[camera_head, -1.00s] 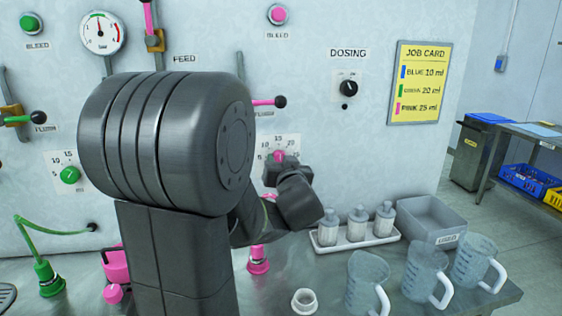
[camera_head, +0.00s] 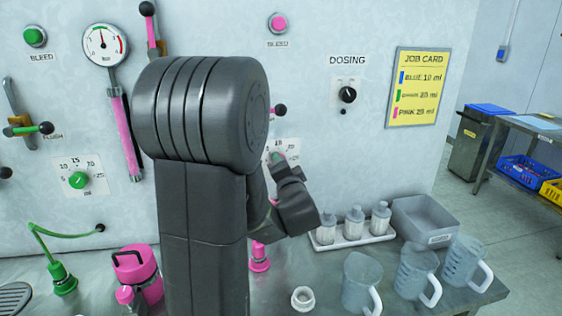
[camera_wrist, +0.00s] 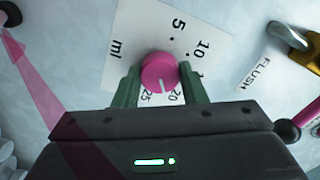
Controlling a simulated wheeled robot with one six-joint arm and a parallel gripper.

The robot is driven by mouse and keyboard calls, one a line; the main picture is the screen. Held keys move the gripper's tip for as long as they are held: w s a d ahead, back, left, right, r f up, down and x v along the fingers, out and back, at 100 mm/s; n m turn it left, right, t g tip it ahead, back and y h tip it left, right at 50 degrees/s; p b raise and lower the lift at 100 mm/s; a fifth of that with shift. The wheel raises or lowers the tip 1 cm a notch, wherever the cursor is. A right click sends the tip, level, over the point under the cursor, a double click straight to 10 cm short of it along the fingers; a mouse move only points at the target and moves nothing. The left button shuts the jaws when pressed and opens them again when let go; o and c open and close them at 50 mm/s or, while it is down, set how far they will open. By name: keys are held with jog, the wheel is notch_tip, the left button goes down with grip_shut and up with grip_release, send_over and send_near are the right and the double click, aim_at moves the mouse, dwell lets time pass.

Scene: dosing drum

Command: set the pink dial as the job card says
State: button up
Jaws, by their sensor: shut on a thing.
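The pink dial (camera_wrist: 158,72) sits on a white scale plate (camera_wrist: 135,32) marked 5, 10, 20, 25 and ml. My gripper (camera_wrist: 157,88) has one green-grey finger on each side of the dial and is shut on it. The dial's white mark points down in the wrist view, between 20 and 25, a little nearer 20. In the head view my gripper (camera_head: 280,165) covers most of the dial. The yellow job card (camera_head: 418,88) hangs on the wall and reads blue 10 ml, green 20 ml, pink 25 ml.
The DOSING switch (camera_head: 347,95) is right of my arm. A FLUSH lever with a dark knob (camera_wrist: 287,132) is close to my gripper's right in the wrist view. Below stand a tray of bottles (camera_head: 353,225), a grey bin (camera_head: 425,218) and clear jugs (camera_head: 362,283).

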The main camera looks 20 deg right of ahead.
jog(key=shift+m+p, duration=1.3)
jog(key=shift+m, duration=2.3)
jog(key=o, duration=1)
jog(key=shift+s, duration=0.15)
jog(key=b+v, duration=0.1)
jog(key=v, duration=1.2)
jog(key=shift+s+a+b, duration=0.15)
jog(key=shift+s+b, duration=0.1)
jog(key=shift+b, duration=0.1)
jog(key=shift+w, duration=0.15)
